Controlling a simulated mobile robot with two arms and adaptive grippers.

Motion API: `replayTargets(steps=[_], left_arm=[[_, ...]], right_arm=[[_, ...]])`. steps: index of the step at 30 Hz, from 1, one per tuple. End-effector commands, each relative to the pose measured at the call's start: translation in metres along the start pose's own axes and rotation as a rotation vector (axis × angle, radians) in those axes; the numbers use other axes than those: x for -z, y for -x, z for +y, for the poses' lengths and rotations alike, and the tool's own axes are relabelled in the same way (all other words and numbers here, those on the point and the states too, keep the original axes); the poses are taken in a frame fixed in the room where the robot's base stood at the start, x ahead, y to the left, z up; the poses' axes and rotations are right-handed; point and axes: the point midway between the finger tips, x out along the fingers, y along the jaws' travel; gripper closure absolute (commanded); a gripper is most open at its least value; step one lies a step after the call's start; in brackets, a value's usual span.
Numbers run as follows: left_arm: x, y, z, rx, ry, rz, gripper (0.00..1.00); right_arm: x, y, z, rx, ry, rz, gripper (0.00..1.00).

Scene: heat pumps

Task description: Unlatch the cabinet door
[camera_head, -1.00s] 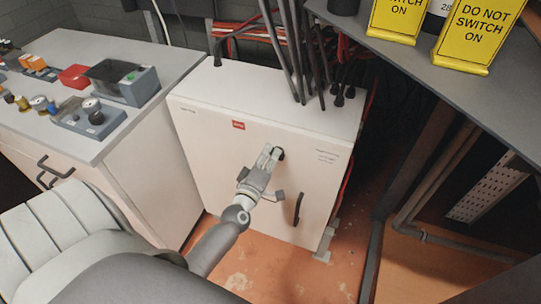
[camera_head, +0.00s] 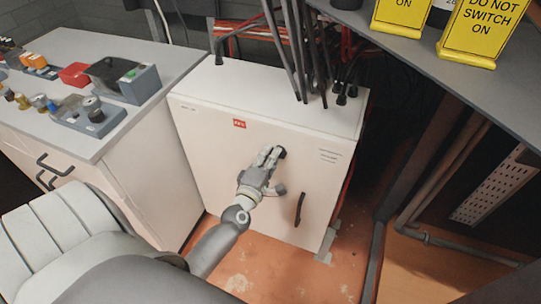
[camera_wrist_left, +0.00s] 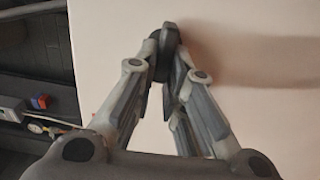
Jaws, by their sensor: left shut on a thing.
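The white cabinet (camera_head: 215,110) stands on the orange floor with its door facing me and closed. A dark round latch knob (camera_head: 282,152) sits on the upper part of the door, and it also shows in the left wrist view (camera_wrist_left: 166,40). My left gripper (camera_head: 272,153) is at the knob, with its fingertips (camera_wrist_left: 164,62) shut on it; the fingers partly hide the knob. A dark vertical handle (camera_head: 299,209) is lower right on the door, apart from the gripper. My right gripper is not in view.
A white counter (camera_head: 150,60) with drawers and control boxes stands left of the cabinet. Black cables (camera_head: 293,50) rise from the cabinet top. A grey shelf (camera_head: 420,55) with yellow signs (camera_head: 470,30) overhangs at the right. Orange floor (camera_head: 270,270) is bare in front.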

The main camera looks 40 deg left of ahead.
Motion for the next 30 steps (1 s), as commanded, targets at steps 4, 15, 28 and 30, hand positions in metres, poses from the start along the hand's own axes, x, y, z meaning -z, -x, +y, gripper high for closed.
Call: replayTargets(steps=[4,15,28,30], left_arm=[[0.0,0.0,-0.001,0.002,0.006,0.001,1.0],[0.0,0.0,-0.001,0.001,0.003,0.001,0.67],[0.0,0.028,-0.001,0.004,0.0,-0.001,0.67],[0.0,0.042,-0.002,0.005,-0.001,-0.001,0.67]], right_arm=[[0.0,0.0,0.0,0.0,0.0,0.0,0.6],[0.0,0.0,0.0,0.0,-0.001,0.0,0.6],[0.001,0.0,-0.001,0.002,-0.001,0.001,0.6],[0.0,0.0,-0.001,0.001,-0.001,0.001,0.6]])
